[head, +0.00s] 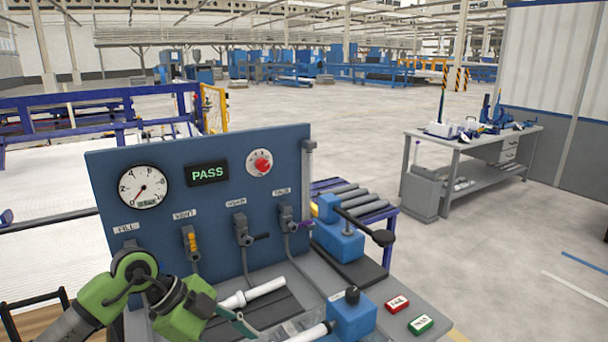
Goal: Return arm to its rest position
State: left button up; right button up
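My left arm comes in from the lower left, with green and dark joints. What shows of my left gripper (236,322) is low in the head view, in front of the bench. Its fingers are partly cut off and overlap the bench parts, so I cannot tell whether it is open or shut. A white pipe (262,290) lies on the bench just beyond it. Another white pipe piece (311,332) meets a blue block with a black knob (351,316). My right gripper is not in view.
A blue panel (215,235) stands behind the arm, with a gauge (143,187), a green PASS display (207,173), a red knob (262,163) and several valves.

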pick_arm(q)
jog(key=s+d+r+m+h, duration=0.2)
jog(key=d+r+h, duration=0.4)
jog(key=d, duration=0.6)
notch_tip(320, 180, up, 11)
jog(key=d+n+t+h, duration=0.2)
jog(key=n+t+h, duration=0.1)
jog(key=t+h, duration=0.35)
jog(key=w+a+n+t+y, duration=0.6)
jog(key=a+n+t+y, duration=0.45)
jog(key=n+t, duration=0.2)
jog(key=s+a+f+n+g+y, duration=0.1)
jog(key=a+f+n+g+y, duration=0.15)
jog(key=a+f+y, duration=0.35)
jog(key=s+a+f+n+g+y, duration=0.1)
jog(key=a+f+n+y, duration=0.25)
jog(key=f, duration=0.55)
jog(key=s+a+f+g, duration=0.3)
jog(key=s+f+g, duration=0.6)
jog(key=s+f, duration=0.65)
jog(key=s+d+f+m+g, duration=0.15)
jog(key=s+f+g, duration=0.35)
jog(key=s, duration=0.7)
notch_tip(320, 180, down, 26)
jog(key=s, duration=0.1)
jog(key=s+a+f+g, duration=0.1)
jog(key=s+a+f, duration=0.2)
jog(key=s+f, duration=1.4)
jog(key=shift+s+f+g, duration=0.3)
jog(key=shift+g, duration=0.05)
